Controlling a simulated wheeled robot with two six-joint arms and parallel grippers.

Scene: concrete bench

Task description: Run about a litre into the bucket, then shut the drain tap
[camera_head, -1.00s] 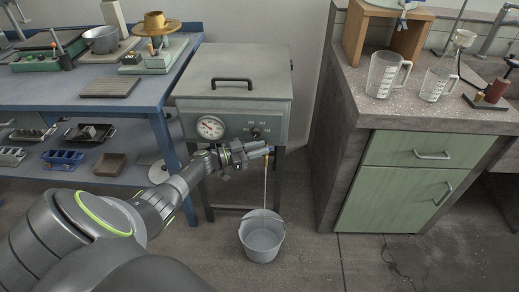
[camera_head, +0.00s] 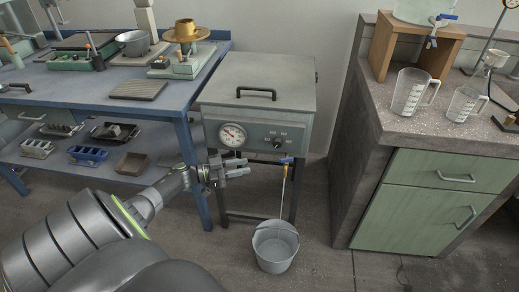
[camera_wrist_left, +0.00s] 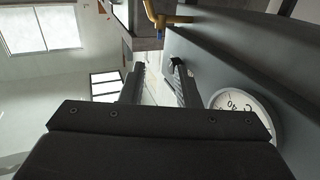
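The drain tap (camera_head: 287,160) with a blue handle sits at the lower right front of the grey tank (camera_head: 257,88). A thin stream of water (camera_head: 283,190) falls from it into the grey bucket (camera_head: 275,248), which stands upright on the floor below. The water level in the bucket is not clear. My left gripper (camera_head: 249,170) is open and empty, left of the tap and apart from it, in front of the tank. In the left wrist view the open fingers (camera_wrist_left: 158,84) show with nothing between them, and the brass tap (camera_wrist_left: 164,18) is beyond them at the top. My right gripper is not in view.
A blue workbench (camera_head: 110,95) with trays stands left of the tank. A concrete counter with green drawers (camera_head: 430,180) stands to the right, with measuring jugs (camera_head: 410,92) on top. Floor around the bucket is clear. The tank's dial (camera_head: 232,135) is near my gripper.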

